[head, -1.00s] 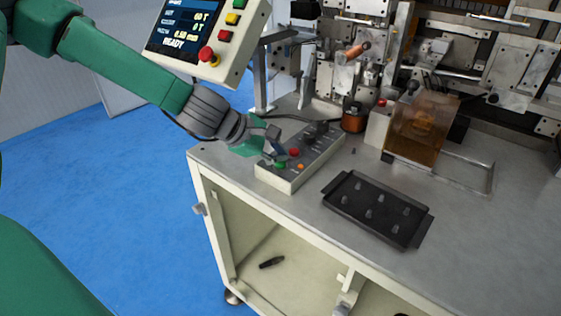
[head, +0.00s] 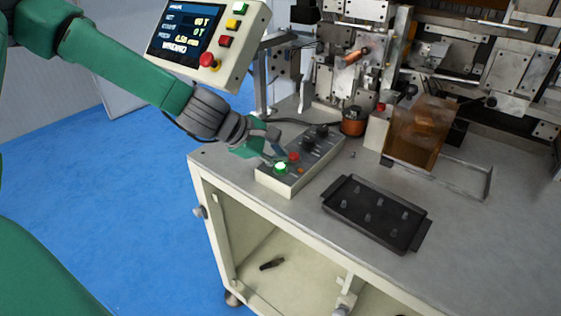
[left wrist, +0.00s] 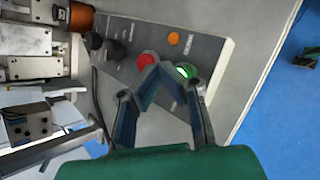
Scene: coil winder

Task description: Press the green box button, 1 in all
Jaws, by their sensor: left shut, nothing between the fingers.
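The control box (head: 314,172) is a grey slanted box on the near left part of the table. Its green button (head: 280,168) is lit, with a red button (head: 293,156) and an orange one (head: 301,170) beside it. My left gripper (head: 277,156) is shut and empty, with its fingertips over the box close to the green button. In the left wrist view the green button (left wrist: 183,72) glows just beside the fingertips, and the red button (left wrist: 146,61) lies by them too. I cannot tell whether the fingertips touch the green button. My right gripper is not in view.
A screen panel (head: 205,38) reading "WINDING" stands behind my left arm. A black tray with pegs (head: 375,213) lies right of the box. A copper coil (head: 353,121), an amber guard (head: 420,130) and the winder stand behind.

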